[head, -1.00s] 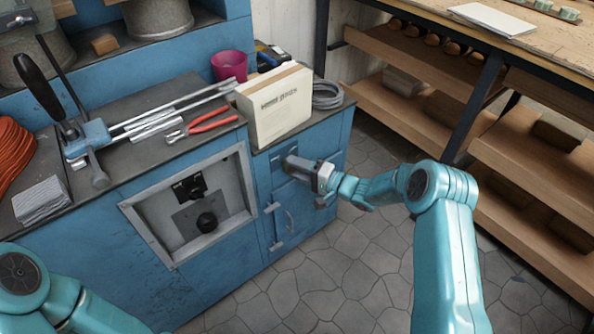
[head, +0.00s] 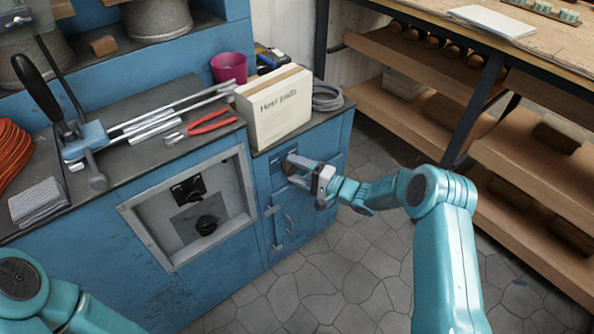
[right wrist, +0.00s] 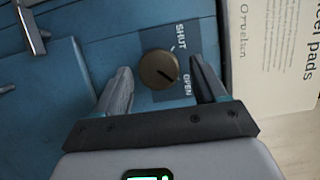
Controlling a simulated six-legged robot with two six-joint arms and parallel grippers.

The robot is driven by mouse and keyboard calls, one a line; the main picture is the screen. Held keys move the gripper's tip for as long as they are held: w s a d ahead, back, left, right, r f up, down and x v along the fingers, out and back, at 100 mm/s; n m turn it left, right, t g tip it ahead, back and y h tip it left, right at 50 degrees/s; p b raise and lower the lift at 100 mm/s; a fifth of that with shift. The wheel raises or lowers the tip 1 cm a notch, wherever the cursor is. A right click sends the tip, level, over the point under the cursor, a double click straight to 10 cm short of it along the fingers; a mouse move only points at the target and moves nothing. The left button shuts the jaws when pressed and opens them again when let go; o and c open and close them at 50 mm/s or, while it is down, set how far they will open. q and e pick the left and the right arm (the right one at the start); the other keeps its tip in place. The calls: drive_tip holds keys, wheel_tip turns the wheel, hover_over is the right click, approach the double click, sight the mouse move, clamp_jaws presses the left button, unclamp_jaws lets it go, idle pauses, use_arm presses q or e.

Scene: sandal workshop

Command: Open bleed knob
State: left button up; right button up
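The bleed knob (right wrist: 158,69) is a round, dark brown-grey knob on a blue-grey plate lettered SHUT and OPEN. The dark line on its face points toward the OPEN lettering. In the head view the knob (head: 290,164) is small and dark on the blue cabinet front, below the white box. My right gripper (head: 304,176) is open just in front of and beside it. In the right wrist view the fingers (right wrist: 161,84) stand apart on either side of the knob, with gaps, holding nothing. My left arm shows at the lower left; its gripper is outside the view.
A white box (head: 273,107) stands on the cabinet top right above the knob. A metal-framed recess (head: 179,236) with dark knobs is to the left. A door handle (head: 289,220) is below. Wooden shelves (head: 450,125) stand to the right; stone floor (head: 330,270) lies between.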

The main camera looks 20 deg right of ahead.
drive_tip(key=p+v, duration=0.2)
drive_tip(key=v, duration=1.4)
drive_tip(key=shift+d, duration=0.15)
drive_tip(key=shift+s, duration=0.1)
